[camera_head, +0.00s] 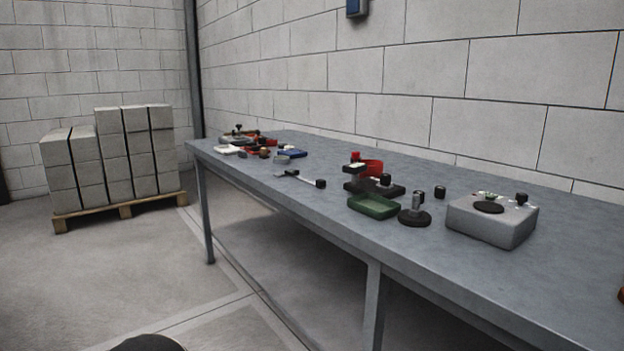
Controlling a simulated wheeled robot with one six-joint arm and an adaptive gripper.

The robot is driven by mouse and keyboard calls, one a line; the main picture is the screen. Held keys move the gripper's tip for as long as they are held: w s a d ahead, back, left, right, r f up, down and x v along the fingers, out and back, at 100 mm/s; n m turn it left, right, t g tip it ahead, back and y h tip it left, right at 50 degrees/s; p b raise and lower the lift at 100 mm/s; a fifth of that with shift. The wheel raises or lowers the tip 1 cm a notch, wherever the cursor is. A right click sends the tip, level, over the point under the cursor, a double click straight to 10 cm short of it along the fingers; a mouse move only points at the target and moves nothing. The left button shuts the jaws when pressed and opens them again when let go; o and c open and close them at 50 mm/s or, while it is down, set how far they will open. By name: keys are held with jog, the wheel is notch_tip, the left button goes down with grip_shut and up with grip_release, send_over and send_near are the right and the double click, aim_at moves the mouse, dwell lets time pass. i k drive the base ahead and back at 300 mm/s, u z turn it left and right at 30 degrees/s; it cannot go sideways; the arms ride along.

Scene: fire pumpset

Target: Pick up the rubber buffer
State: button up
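Several small black cylinders that look like rubber buffers are on the long grey table; I cannot tell for certain which is the rubber buffer. One small black cylinder (440,192) stands alone on the tabletop, between a round black-based stand (414,214) and a grey box (492,220). Another black cylinder (521,199) is on top of the grey box at its right. A third black piece (320,183) is at the end of a thin metal rod. My gripper is not in view.
The grey table (560,270) runs along a block wall. A green tray (373,206) and a red-and-black device (368,170) stand left of the round stand. More small items are at the far end. A pallet (125,209) of blocks stands at left. Floor before the table is clear.

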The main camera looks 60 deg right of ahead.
aim_at(385, 177)
jog(key=u, duration=0.4)
jog(key=i, duration=1.15)
jog(key=z, duration=2.9)
